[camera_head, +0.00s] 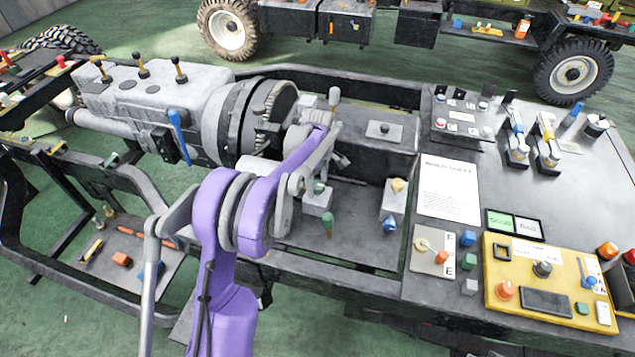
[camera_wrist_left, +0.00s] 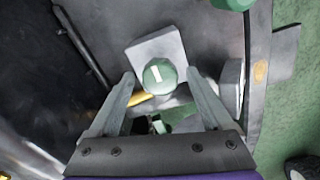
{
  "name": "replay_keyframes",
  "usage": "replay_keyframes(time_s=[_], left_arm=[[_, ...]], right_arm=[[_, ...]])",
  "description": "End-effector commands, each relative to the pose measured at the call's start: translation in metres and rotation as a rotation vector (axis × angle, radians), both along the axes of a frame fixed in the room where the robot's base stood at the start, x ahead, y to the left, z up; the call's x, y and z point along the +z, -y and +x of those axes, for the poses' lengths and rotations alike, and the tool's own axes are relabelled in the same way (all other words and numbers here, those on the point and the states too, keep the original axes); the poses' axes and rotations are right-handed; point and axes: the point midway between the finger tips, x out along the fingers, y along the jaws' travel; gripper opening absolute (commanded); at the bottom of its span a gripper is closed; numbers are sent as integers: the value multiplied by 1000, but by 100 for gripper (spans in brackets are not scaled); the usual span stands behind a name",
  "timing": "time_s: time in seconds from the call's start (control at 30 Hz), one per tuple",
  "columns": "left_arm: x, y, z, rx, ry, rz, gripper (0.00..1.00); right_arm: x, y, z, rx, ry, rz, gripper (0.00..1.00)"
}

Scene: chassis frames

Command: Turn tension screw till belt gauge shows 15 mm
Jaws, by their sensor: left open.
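A green round knob with a white mark, which looks like the tension screw, sits on a grey block; the knob (camera_wrist_left: 160,76) shows in the left wrist view. In the head view a green knob (camera_head: 319,187) sits on a grey block (camera_head: 317,204) close to my purple left arm. My left gripper (camera_wrist_left: 160,86) is open, its fingertips on either side of the knob; I cannot tell whether they touch it. Another green knob (camera_wrist_left: 234,3) shows at the top edge of the wrist view. I cannot make out the belt gauge or its reading. My right gripper is not in view.
A grey engine (camera_head: 150,95) lies left of my arm on the dark chassis frame. Another block with a tan knob (camera_head: 398,186) and a standing green knob (camera_head: 327,221) are nearby. A bench with a white sheet (camera_head: 449,190) and a yellow panel (camera_head: 520,253) is at right.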

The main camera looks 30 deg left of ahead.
Motion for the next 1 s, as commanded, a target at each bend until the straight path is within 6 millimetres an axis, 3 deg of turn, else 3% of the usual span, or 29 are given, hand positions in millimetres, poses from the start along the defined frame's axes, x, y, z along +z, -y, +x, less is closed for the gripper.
replay_keyframes(time_s=[0.07, 0.5, 1.0], left_arm=[[0, 0, 0, 0, 0, 0, 79], [0, 0, 0, 0, 0, 0, 0], [0, 0, 0, -132, 0, 0, 0]], right_arm=[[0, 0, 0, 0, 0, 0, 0], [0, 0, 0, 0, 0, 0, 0], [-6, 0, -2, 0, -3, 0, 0]])
